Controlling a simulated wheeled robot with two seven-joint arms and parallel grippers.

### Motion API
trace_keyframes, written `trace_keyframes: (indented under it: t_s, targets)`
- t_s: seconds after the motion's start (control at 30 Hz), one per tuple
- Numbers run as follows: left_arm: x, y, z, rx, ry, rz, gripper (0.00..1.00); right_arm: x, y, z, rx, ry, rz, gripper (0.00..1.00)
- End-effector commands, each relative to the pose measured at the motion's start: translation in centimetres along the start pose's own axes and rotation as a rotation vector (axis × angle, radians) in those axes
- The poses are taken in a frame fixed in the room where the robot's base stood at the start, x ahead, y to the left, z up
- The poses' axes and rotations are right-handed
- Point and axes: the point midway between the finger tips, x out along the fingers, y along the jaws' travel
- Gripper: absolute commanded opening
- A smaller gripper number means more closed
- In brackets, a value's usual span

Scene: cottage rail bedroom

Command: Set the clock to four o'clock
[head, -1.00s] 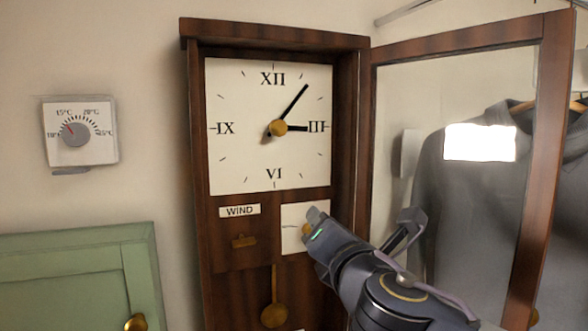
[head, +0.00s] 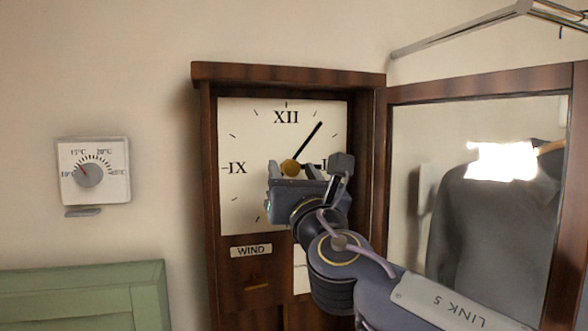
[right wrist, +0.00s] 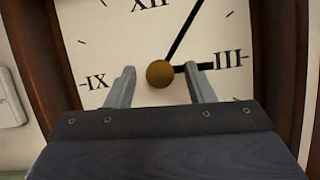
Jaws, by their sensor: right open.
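The wall clock has a white face (head: 243,133) with Roman numerals in a dark wooden case (head: 211,200). Its glazed door (head: 480,92) stands open to the right. The long minute hand (head: 313,137) points a little past I. The short hour hand (right wrist: 192,67) points at about III in the right wrist view. A brass knob (head: 291,167) sits at the centre of the hands. My right gripper (head: 291,172) is open in front of the face, its fingers either side of and just below the knob (right wrist: 160,74); I cannot tell whether they touch it. My left gripper is out of view.
A thermostat dial (head: 90,175) is on the wall at left. A green cabinet (head: 80,295) stands below it. A WIND label (head: 251,250) is under the clock face. A grey garment (head: 490,225) hangs behind the door glass.

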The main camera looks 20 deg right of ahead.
Motion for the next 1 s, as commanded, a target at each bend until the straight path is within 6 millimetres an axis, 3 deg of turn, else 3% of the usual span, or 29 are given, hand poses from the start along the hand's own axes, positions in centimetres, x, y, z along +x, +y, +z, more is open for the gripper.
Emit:
trace_keyframes:
  t_s: [0.23,0.57,1.0]
  targets:
    - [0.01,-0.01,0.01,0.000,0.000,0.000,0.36,0.04,-0.02,-0.04,0.000,0.000,0.000,0.46]
    - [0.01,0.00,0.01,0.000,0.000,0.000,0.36,0.02,-0.01,-0.04,0.001,0.000,0.000,0.04]
    - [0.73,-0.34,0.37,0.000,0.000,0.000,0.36,-0.05,0.14,-0.22,0.101,0.000,-0.040,0.04]
